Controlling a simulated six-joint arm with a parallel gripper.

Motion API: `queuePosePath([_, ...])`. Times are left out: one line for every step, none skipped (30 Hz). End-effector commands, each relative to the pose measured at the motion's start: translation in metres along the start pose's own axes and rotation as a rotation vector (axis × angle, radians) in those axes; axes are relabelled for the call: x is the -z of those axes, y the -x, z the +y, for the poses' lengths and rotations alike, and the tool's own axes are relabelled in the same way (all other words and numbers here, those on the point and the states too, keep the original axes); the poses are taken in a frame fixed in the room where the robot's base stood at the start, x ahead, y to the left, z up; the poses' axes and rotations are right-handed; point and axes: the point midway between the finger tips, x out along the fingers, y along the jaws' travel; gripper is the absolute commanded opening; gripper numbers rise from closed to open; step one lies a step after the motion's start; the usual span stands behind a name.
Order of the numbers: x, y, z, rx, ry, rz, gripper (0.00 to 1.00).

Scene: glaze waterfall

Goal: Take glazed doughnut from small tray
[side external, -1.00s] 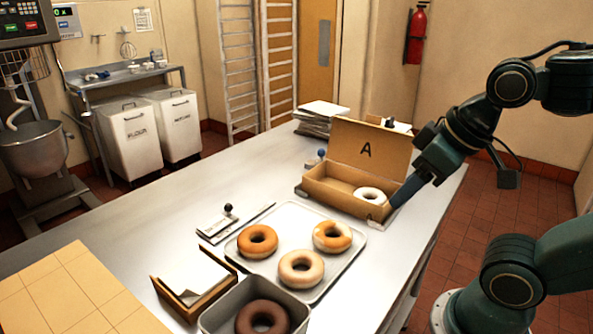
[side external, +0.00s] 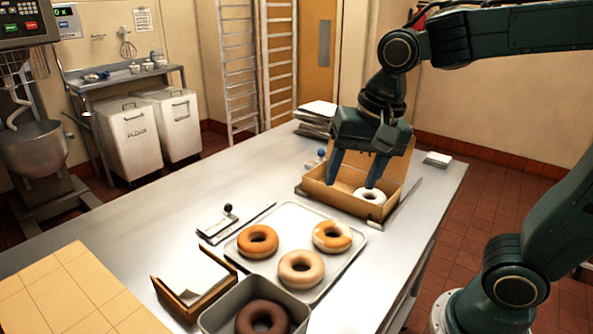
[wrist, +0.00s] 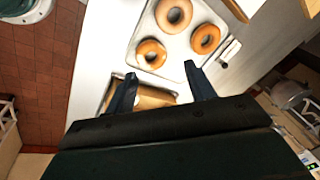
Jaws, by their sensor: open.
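A flat metal tray (side external: 288,214) holds three doughnuts: a plain orange-brown one (side external: 258,240), a pale tan one (side external: 301,267) and an orange one with a whitish glaze patch (side external: 332,236). The patchy doughnut also shows in the wrist view (wrist: 151,53). A deeper, smaller grey tray (side external: 222,319) at the front holds a dark brown doughnut (side external: 262,318). My gripper (side external: 352,184) points down over the open cardboard box, fingers apart with nothing between them. A white-topped doughnut (side external: 369,196) lies in the box (side external: 340,201), near the right finger.
A wooden holder with white paper (side external: 193,277) and a black-knobbed metal tool (side external: 228,210) stand left of the flat tray. A tan board (side external: 70,295) is at the front left. A paper stack (side external: 317,115) lies behind the box. The table's left middle is clear.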

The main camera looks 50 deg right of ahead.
Motion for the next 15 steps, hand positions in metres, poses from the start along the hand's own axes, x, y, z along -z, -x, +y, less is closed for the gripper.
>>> queuePosePath([0.002,-0.004,-0.008,-0.015,-0.052,-0.014,0.54])
queuePosePath([0.003,-0.007,-0.012,-0.025,-0.089,-0.022,0.54])
queuePosePath([0.005,-0.01,-0.018,-0.037,-0.138,-0.03,0.54])
queuePosePath([0.005,-0.013,-0.022,-0.046,-0.176,-0.036,0.54])
queuePosePath([0.006,-0.015,-0.026,-0.056,-0.212,-0.042,0.54])
queuePosePath([0.007,-0.019,-0.032,-0.07,-0.261,-0.049,0.54])
queuePosePath([0.008,-0.022,-0.036,-0.08,-0.297,-0.053,0.54])
queuePosePath([0.009,-0.025,-0.04,-0.09,-0.334,-0.056,0.54])
queuePosePath([0.01,-0.029,-0.046,-0.105,-0.382,-0.061,0.54])
queuePosePath([0.01,-0.032,-0.05,-0.117,-0.419,-0.064,0.54])
queuePosePath([0.011,-0.036,-0.054,-0.128,-0.455,-0.066,0.54])
queuePosePath([0.011,-0.04,-0.059,-0.144,-0.504,-0.069,0.54])
queuePosePath([0.011,-0.044,-0.063,-0.156,-0.539,-0.07,0.54])
queuePosePath([0.012,-0.047,-0.067,-0.167,-0.573,-0.071,0.54])
queuePosePath([0.012,-0.052,-0.072,-0.181,-0.617,-0.071,0.54])
